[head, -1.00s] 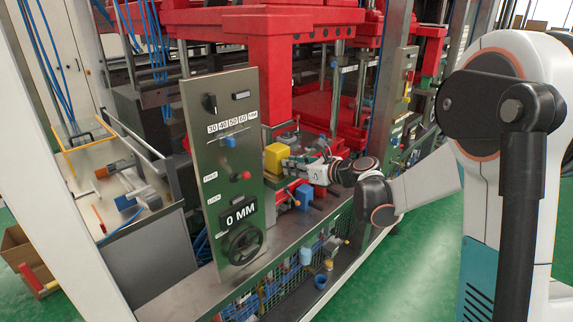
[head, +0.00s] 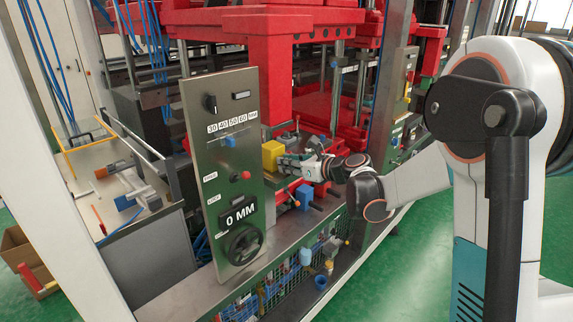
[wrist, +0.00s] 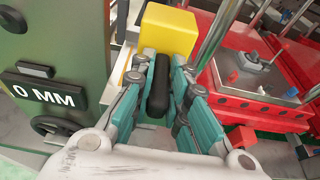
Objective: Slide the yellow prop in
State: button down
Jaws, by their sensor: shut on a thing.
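The yellow prop (head: 272,154) is a block beside the grey-green control panel, in front of the red press frame. In the wrist view the yellow prop (wrist: 168,30) is straight ahead, at the top centre. A black handle (wrist: 159,85) runs back from it between my fingers. My gripper (head: 287,161) is shut on this handle, with teal finger pads on both sides in the wrist view (wrist: 159,75). The prop's far side and what lies under it are hidden.
The control panel (head: 222,165) reads 0 MM and stands close on the left. The red press frame (head: 290,85) rises behind. A blue block (head: 304,194) sits below my gripper. A red plate with a grey fixture (wrist: 255,75) lies to the right in the wrist view.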

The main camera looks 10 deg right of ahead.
jog(key=c, duration=1.5)
grip_release()
jog(key=v, duration=1.2)
